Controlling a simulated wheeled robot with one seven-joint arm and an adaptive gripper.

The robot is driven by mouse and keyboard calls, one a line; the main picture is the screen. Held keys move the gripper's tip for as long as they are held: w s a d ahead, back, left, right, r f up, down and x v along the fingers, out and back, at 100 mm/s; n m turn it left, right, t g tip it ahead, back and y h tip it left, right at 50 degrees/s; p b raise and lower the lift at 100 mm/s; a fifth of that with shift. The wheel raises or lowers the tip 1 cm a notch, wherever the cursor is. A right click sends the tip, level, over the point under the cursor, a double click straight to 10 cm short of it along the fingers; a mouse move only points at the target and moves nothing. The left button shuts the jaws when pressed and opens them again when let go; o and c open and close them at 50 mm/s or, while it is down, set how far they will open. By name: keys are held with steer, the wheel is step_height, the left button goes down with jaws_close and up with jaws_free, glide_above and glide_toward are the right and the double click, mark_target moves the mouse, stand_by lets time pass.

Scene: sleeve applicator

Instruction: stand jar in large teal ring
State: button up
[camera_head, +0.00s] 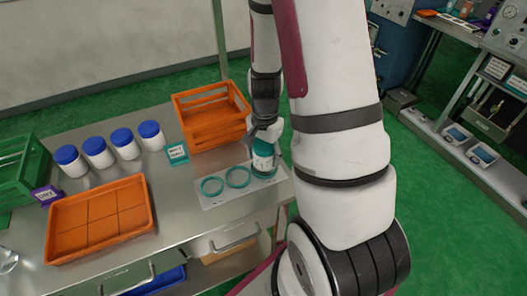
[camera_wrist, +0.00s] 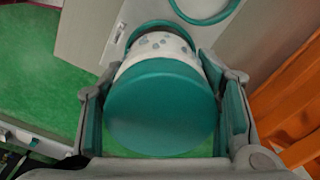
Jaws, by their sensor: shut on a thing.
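A white jar with a teal lid (camera_wrist: 160,108) is between the fingers of my gripper (camera_head: 264,143). In the wrist view the lid faces the camera, and part of the spotted white body (camera_wrist: 158,45) shows beyond it. The jar (camera_head: 263,160) appears upright at the right end of a pale plate (camera_head: 225,196). A teal ring (camera_wrist: 150,25) curves around the far side of the jar's lower end; I cannot tell whether the jar touches down inside it. Two other teal rings, the left (camera_head: 212,186) and the middle (camera_head: 237,177), are empty on the plate.
An orange crate (camera_head: 212,118) stands close behind the plate. Several blue-lidded white jars (camera_head: 97,150), a teal-edged sign (camera_head: 177,153), an orange tray (camera_head: 100,218) and a green crate (camera_head: 22,172) stand to the left. The table's front edge is close to the plate.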

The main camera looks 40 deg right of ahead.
mark_target(265, 144)
steer(key=shift+f+b, duration=0.7)
steer(key=shift+f, duration=0.55)
steer(key=o, duration=1.9)
steer(key=shift+r, duration=0.1)
steer(key=shift+r+p, duration=2.65)
steer(key=shift+r, duration=1.8)
